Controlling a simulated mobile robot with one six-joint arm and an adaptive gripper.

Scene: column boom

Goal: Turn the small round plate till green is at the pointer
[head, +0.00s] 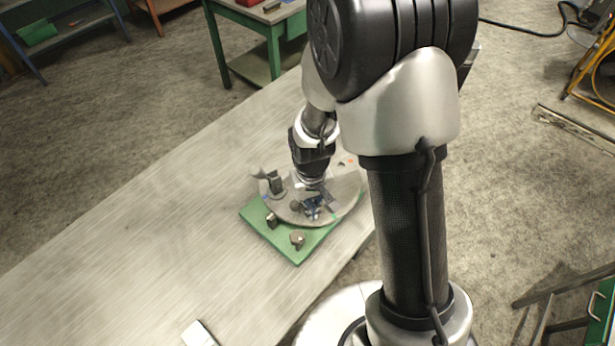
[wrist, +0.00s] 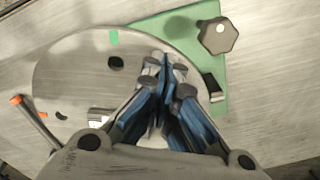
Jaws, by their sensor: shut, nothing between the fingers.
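The small round plate (wrist: 75,75) is a grey disc lying on a green base board (wrist: 180,22). It has a green mark (wrist: 114,37) at its upper rim, an orange mark (wrist: 43,115) at its left rim and a dark round spot (wrist: 115,63). In the head view the plate (head: 345,190) is partly covered by my arm. My gripper (wrist: 167,62) is shut and empty, its tips over the plate near its right side. I cannot tell whether they touch it. My gripper also shows in the head view (head: 316,206). I cannot tell which part is the pointer.
A dark many-sided knob (wrist: 218,35) stands on the green board beside the plate. A small dark-and-light block (wrist: 214,87) is near the board's right edge. The grey table (head: 130,240) is mostly clear.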

